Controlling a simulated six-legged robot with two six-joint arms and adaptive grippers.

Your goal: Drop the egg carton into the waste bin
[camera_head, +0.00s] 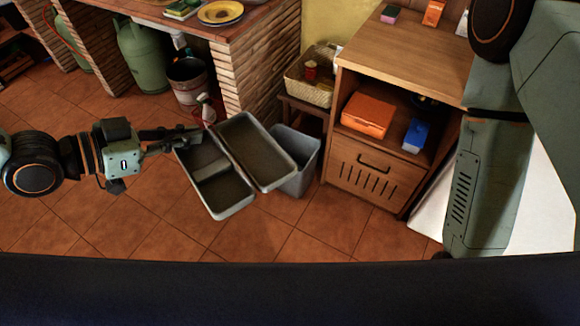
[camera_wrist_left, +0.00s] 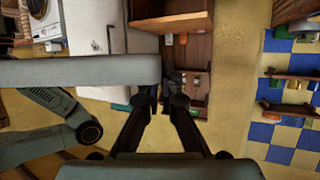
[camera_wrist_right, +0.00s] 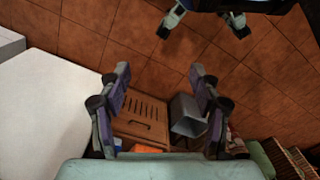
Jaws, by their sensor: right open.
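The grey egg carton (camera_head: 258,150) hangs open in the middle of the head view, its two shallow halves side by side and tilted. My left gripper (camera_head: 190,137) is closed on its upper left edge. In the left wrist view the carton (camera_wrist_left: 80,71) is a grey slab across my left fingertips (camera_wrist_left: 166,98). The grey waste bin (camera_head: 304,172) stands on the floor, partly hidden behind the carton's right half. In the right wrist view the bin (camera_wrist_right: 187,118) shows beyond my open, empty right gripper (camera_wrist_right: 160,75); its fingers are not visible in the head view.
A wooden cabinet (camera_head: 375,181) stands right of the bin, with an orange box (camera_head: 366,115) and a blue box (camera_head: 416,136) on its shelf. A brick counter (camera_head: 258,72), a spray bottle (camera_head: 207,111) and a bucket (camera_head: 188,82) are behind. The front tiled floor is clear.

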